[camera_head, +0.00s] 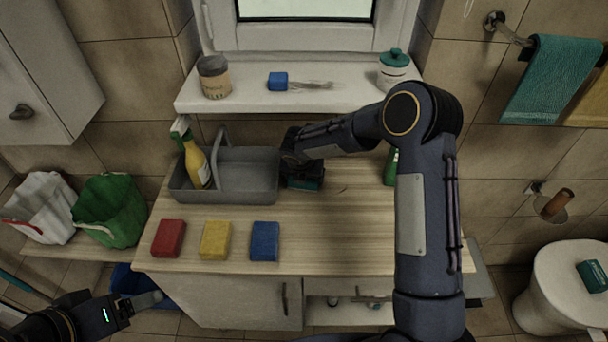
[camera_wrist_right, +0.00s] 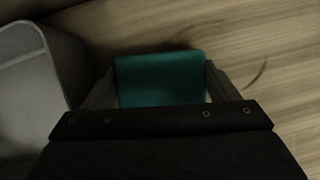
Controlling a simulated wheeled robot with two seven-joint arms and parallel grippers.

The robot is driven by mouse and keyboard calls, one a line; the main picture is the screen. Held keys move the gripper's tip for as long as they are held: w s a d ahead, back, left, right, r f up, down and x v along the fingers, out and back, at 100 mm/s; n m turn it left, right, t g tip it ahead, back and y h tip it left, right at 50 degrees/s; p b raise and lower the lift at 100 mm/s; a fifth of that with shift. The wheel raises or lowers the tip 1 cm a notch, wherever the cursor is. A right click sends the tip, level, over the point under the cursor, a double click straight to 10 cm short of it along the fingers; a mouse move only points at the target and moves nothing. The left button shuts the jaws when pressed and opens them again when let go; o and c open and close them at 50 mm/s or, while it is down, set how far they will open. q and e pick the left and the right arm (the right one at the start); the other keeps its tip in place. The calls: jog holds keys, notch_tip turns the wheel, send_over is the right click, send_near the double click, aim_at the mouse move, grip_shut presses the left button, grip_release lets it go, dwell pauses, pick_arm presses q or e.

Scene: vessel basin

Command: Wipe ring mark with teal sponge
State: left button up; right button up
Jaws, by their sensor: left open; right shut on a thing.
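My right gripper (camera_head: 303,170) is shut on a teal sponge (camera_head: 308,184) just right of the grey caddy, at the wooden counter. In the right wrist view the teal sponge (camera_wrist_right: 160,80) sits between the two fingers. Whether it touches the counter is hard to tell. A thin dark curved ring mark (camera_wrist_right: 257,73) shows on the wood to the right of the sponge; part of it (camera_head: 341,189) shows in the head view, with the arm near it. My left gripper (camera_head: 146,301) is open, low at the left, away from the counter.
The grey caddy (camera_head: 245,184) holds a yellow spray bottle (camera_head: 196,163). Red (camera_head: 168,238), yellow (camera_head: 216,240) and blue (camera_head: 265,241) sponges lie along the counter's front. A green bottle (camera_head: 390,167) stands behind my right arm. The counter's middle is clear.

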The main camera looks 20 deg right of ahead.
aim_at(345, 180)
jog(key=shift+d, duration=0.1)
jog(key=shift+s+d+r+p, duration=0.1)
jog(key=shift+s+d+p, duration=0.15)
jog(key=shift+d, duration=0.55)
jog(key=shift+s+d+p, duration=0.1)
jog(key=shift+s+d, duration=0.15)
jog(key=shift+d, duration=0.55)
jog(key=shift+s+d+f, duration=0.1)
jog(key=shift+s+d, duration=0.1)
jog(key=shift+d, duration=0.55)
jog(key=shift+s+d+f, duration=0.1)
jog(key=shift+s+d, duration=0.15)
jog(key=shift+d, duration=0.5)
jog(key=shift+s+d, duration=0.2)
jog(key=shift+d, duration=0.55)
jog(key=shift+s+d+p, duration=0.3)
jog(key=shift+d, duration=0.6)
jog(key=shift+s+d+p, duration=0.3)
jog(key=shift+d, duration=0.7)
